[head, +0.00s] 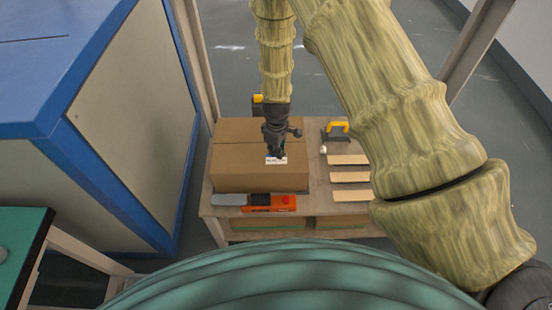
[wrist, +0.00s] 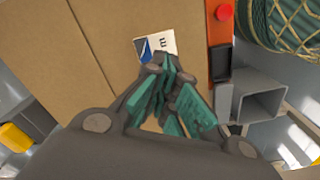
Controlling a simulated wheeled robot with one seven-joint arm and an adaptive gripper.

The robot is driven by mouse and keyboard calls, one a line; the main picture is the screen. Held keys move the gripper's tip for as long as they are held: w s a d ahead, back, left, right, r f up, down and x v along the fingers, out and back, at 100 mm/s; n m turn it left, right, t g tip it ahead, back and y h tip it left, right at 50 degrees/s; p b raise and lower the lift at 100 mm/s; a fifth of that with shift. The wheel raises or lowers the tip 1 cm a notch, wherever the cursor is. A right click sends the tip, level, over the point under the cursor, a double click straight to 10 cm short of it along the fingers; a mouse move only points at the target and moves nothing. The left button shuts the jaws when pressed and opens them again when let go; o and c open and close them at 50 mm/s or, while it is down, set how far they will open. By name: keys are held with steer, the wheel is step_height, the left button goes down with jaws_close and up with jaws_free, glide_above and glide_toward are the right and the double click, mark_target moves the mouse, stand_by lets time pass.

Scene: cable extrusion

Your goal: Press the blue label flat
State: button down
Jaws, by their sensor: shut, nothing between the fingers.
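The blue and white label (head: 277,160) lies on the top of the brown cardboard box (head: 240,168), near its front right part. It also shows in the wrist view (wrist: 157,45), just beyond my fingertips, partly covered by them. My gripper (head: 275,152) points down over the box at the label. In the wrist view my gripper (wrist: 165,68) is shut and empty, its tips at the label's lower edge. I cannot tell whether the tips touch the label or whether its covered part lies flat.
The box stands on a wooden table (head: 315,190). An orange and grey tool (head: 265,202) lies along the table's front edge. Several light wooden strips (head: 348,177) and a tape dispenser with a yellow part (head: 336,129) lie right of the box. A blue-framed cabinet (head: 130,110) stands at left.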

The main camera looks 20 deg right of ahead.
steer(key=shift+f+b, duration=0.5)
steer(key=shift+f, duration=0.55)
stand_by(0.4)
stand_by(0.6)
step_height(320, 180, up, 8)
steer(key=p, duration=0.5)
stand_by(0.7)
steer(key=m, duration=1.8)
steer(key=shift+r, duration=0.3)
steer(key=shift+f, duration=0.1)
